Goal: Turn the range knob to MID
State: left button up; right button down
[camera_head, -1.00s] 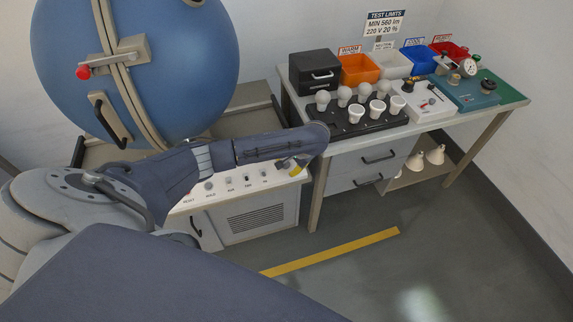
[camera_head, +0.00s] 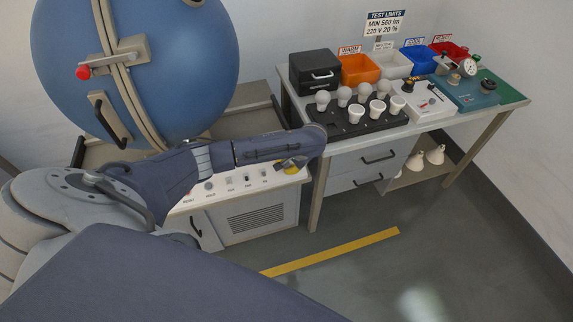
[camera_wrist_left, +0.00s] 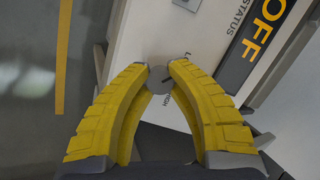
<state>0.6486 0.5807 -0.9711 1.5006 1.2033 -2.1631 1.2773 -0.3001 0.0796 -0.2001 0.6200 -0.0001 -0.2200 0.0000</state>
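A small grey round knob (camera_wrist_left: 161,80) with a dark pointer line sits on a white panel in the left wrist view. Lettering beside it is partly covered, so its name is not readable. The two yellow fingers of my left gripper (camera_wrist_left: 160,70) close in on it from both sides, their tips apparently touching it. In the head view my left gripper (camera_head: 291,165) is at the right end of the white control panel (camera_head: 219,194) below the blue sphere; the arm and gripper hide the knob there. My right gripper is out of view.
The blue sphere (camera_head: 190,70) stands behind my left arm. To the right, a bench holds a black bulb rack (camera_head: 372,123), a black box (camera_head: 313,74), coloured bins and a white device (camera_head: 430,103). A yellow strip (camera_head: 330,252) lies on open floor.

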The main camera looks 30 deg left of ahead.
pick_arm(q)
grip_shut()
jog(key=shift+m, duration=0.4)
jog(key=m, duration=0.3)
jog(key=shift+m+y, duration=0.4)
jog(key=m+t, duration=0.1)
jog(key=m, duration=0.4)
jog(key=shift+s+y, duration=0.1)
jog(key=shift+y, duration=0.3)
jog(key=shift+f+m, duration=0.1)
jog(key=shift+m, duration=0.2)
jog(key=o, duration=0.9)
grip_release()
jog(key=shift+o, duration=0.2)
